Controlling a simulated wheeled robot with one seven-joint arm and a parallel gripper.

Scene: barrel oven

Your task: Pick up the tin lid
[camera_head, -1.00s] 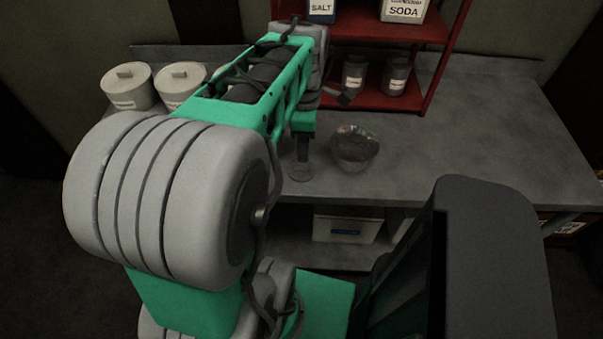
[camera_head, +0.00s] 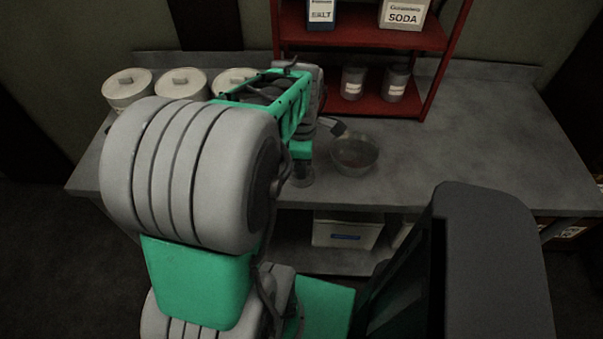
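Several pale round tins with flat lids and bar handles stand at the back left of the counter. Three show: the left tin's lid (camera_head: 128,80), the middle tin's lid (camera_head: 182,80) and the right tin's lid (camera_head: 234,76), which is partly behind my arm. All these lids sit on their tins; which one is the tin lid, I cannot tell. My arm's green forearm reaches over the counter, right of the tins. A dark piece (camera_head: 335,127) at its far end seems part of my gripper. Its fingers are not clear, and nothing held can be made out.
A see-through bowl (camera_head: 355,157) stands on the grey counter (camera_head: 480,150), close right of my wrist. A small clear object (camera_head: 301,178) is below the wrist. A red shelf (camera_head: 427,75) holds jars, a salt box and a soda box (camera_head: 403,14). The counter's right side is clear.

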